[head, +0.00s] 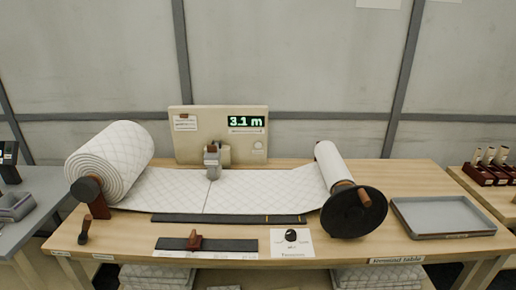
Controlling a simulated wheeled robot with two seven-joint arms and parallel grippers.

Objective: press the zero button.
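A beige measuring panel (216,124) stands at the back of the wooden table. Its lit display (245,121) reads 3.1 m in green. A small pale round knob or button (258,146) sits below the display; its label is too small to read, so I cannot tell whether it is the zero button. A dark round-topped thing (291,235) shows on a white card (291,246) at the table's front; I cannot tell whether it is printed or solid. Neither of my grippers is in view.
White quilted wadding (170,190) runs from a thick roll (112,160) at left to a thinner roll (331,163) with a black crank wheel (353,212). A grey device (212,162) stands at the panel's front. A grey tray (442,216) lies at right.

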